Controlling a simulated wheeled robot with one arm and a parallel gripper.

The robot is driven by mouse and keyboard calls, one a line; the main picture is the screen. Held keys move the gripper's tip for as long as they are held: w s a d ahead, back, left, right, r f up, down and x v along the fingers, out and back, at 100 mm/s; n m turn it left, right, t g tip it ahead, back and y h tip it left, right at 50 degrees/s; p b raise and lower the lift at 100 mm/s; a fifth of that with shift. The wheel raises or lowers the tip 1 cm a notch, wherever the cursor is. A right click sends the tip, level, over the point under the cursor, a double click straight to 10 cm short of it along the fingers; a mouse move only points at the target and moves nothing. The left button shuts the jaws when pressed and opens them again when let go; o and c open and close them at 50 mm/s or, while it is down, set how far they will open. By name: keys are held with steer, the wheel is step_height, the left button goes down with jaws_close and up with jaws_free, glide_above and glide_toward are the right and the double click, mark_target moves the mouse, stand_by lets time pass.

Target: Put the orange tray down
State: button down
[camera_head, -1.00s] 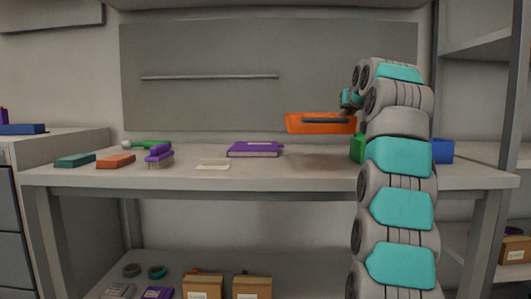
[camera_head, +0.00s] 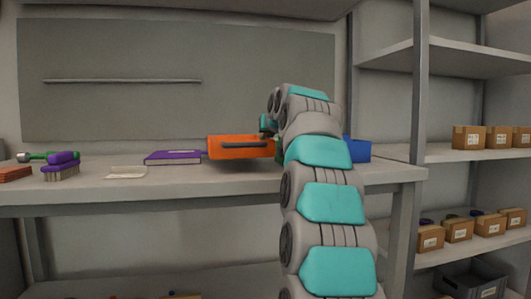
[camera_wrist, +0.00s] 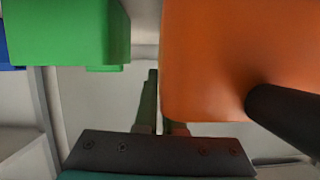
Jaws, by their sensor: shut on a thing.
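The orange tray (camera_head: 228,146) has a dark handle bar on its front and appears level in the head view. It is low over the workbench (camera_head: 225,183), with a shadow under it. I cannot tell whether its underside touches the surface. My gripper (camera_head: 268,126) is at the tray's right end, partly hidden by my arm, and is shut on the tray. In the wrist view the tray (camera_wrist: 225,55) fills the upper right with its dark handle, and my gripper's fingers (camera_wrist: 160,105) are at its edge.
A green box (camera_wrist: 65,30) is close to the tray in the wrist view. A blue box (camera_head: 357,150) is right of my arm. The bench's front strip is clear.

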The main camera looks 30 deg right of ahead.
steer(key=shift+f, duration=0.15)
steer(key=shift+f+b, duration=0.35)
steer(key=shift+f, duration=1.45)
steer(key=c, duration=1)
jaws_free()
